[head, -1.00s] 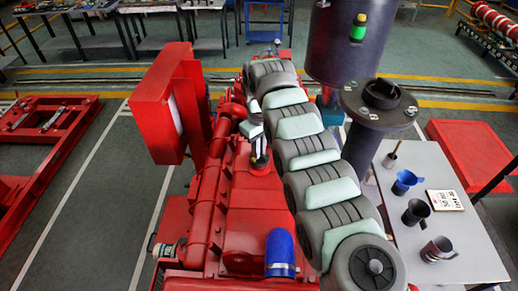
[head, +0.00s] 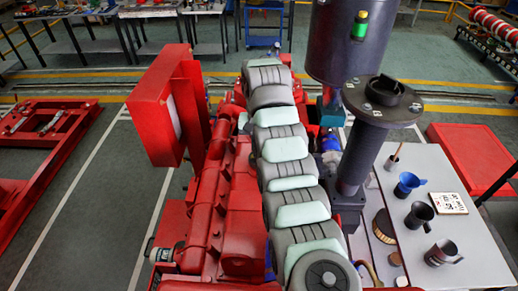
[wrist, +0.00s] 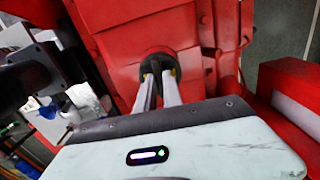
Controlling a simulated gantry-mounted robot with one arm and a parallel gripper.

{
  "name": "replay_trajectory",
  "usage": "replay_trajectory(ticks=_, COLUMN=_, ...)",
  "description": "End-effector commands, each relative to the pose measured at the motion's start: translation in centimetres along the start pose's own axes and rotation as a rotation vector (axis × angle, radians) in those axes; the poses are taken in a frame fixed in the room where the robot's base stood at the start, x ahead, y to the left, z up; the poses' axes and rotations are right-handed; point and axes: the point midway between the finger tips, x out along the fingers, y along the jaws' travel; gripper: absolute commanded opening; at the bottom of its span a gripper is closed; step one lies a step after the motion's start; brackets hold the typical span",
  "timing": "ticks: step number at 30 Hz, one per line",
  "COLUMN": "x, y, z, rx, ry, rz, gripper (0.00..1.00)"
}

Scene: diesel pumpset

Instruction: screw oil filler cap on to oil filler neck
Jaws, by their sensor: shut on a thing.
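In the wrist view, a black round part that looks like the oil filler cap (wrist: 157,62) sits between the tips of my gripper (wrist: 158,78). The two pale fingers are close together, shut on it. Behind it is the red engine block (wrist: 205,50). I cannot tell whether the cap touches the oil filler neck, as the neck cannot be made out behind it. In the head view, my arm hides the gripper, the cap and the neck.
The red engine (head: 205,215) lies along the left of my arm, with a raised red box (head: 160,110) beside it. A grey table (head: 455,225) with a blue jug (head: 407,184) and dark mugs is on the right. A dark flanged column (head: 365,150) stands close to my arm.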

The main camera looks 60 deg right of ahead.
Motion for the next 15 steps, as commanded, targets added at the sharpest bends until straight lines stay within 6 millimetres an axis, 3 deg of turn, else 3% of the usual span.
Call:
replay_trajectory(ticks=11, x=0.63, y=-0.35, z=0.15, rx=0.571, ry=-0.002, rz=0.000, gripper=0.00)
replay_trajectory(ticks=15, x=0.39, y=-0.26, z=0.08, rx=0.630, ry=0.000, rz=0.000, gripper=0.00)
